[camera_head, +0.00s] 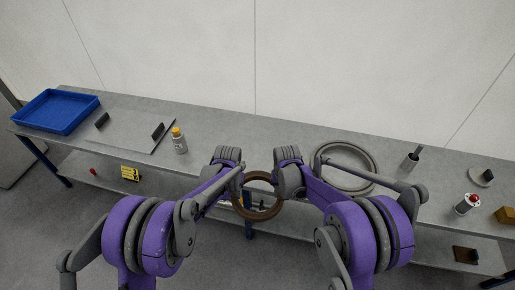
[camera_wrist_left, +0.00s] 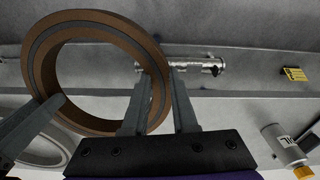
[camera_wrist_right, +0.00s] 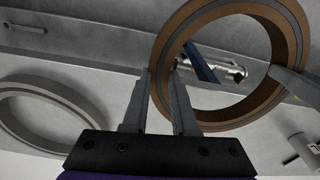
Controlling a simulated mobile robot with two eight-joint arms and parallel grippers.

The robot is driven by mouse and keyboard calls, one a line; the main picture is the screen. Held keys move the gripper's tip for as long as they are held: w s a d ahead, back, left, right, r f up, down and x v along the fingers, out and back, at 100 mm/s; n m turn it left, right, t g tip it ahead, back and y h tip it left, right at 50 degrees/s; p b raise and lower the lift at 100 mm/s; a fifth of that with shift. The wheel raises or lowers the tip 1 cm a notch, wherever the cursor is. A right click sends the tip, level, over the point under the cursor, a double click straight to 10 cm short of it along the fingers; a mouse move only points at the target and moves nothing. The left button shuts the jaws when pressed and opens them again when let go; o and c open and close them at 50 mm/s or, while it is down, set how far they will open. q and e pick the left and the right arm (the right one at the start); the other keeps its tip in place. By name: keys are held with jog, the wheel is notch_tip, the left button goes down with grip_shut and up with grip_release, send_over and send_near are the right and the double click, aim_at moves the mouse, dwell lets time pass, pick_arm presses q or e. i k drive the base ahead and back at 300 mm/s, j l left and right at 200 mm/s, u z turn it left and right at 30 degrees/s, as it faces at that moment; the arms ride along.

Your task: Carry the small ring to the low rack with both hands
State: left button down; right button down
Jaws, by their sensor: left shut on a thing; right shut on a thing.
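The small ring (camera_head: 258,213) is brown with a dark band and hangs in front of the bench edge, between my grippers. My left gripper (camera_head: 237,175) is shut on its left side and my right gripper (camera_head: 279,177) on its right side. In the left wrist view the ring wall (camera_wrist_left: 100,20) passes between the fingers (camera_wrist_left: 158,95). The right wrist view shows the ring (camera_wrist_right: 238,8) likewise between the fingers (camera_wrist_right: 158,92). A flat grey plate with two dark upright blocks (camera_head: 130,127) lies on the bench's left; I cannot tell whether it is the low rack.
A larger grey ring (camera_head: 372,172) lies on the bench (camera_head: 275,135) right of centre. A yellow-capped bottle (camera_head: 180,142), a blue tray (camera_head: 57,111) and a red-topped canister (camera_head: 466,204) also stand there. A lower shelf with a yellow label (camera_head: 130,173) runs beneath.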

aim_at(258, 146)
jog(key=i, duration=1)
